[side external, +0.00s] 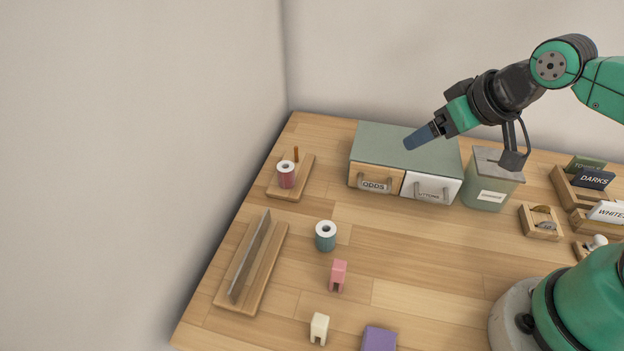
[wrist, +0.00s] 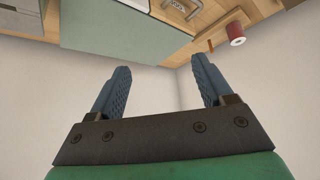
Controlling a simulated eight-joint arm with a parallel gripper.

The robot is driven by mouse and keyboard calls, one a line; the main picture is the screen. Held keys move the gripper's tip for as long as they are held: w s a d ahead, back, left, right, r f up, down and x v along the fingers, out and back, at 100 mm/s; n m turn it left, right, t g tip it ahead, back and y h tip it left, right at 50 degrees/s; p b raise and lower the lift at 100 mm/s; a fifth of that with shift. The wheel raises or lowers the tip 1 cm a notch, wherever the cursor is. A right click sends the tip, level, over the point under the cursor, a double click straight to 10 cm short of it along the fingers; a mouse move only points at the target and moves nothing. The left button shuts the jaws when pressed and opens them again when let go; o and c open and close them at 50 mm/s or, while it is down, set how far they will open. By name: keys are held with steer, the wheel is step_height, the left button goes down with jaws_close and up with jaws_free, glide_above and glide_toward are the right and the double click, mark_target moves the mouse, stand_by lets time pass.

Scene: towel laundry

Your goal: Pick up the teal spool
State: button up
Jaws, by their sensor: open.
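The teal spool (side external: 326,237) stands upright on the wooden table, left of centre in the side view. Its pale top with a dark hole faces up. It does not show in the wrist view. My gripper (side external: 408,145) is raised over the drawer unit, up and to the right of the spool and well apart from it. In the wrist view my gripper (wrist: 158,75) has its two blue fingers spread, with nothing between them.
A red spool (side external: 287,176) sits on a wooden peg stand (side external: 303,178). The drawer unit (side external: 415,150) and a lidded bin (side external: 490,190) stand behind.

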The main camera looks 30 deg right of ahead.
steer(key=shift+a, duration=0.1)
steer(key=n+g, duration=0.5)
steer(key=g, duration=0.2)
glide_above(326, 230)
steer(key=f, duration=0.6)
steer(key=shift+s+f, duration=0.2)
steer(key=shift+f, duration=0.2)
steer(key=shift+a+f+n, duration=0.25)
steer(key=shift+f+n, duration=0.05)
steer(key=shift+f, duration=2.65)
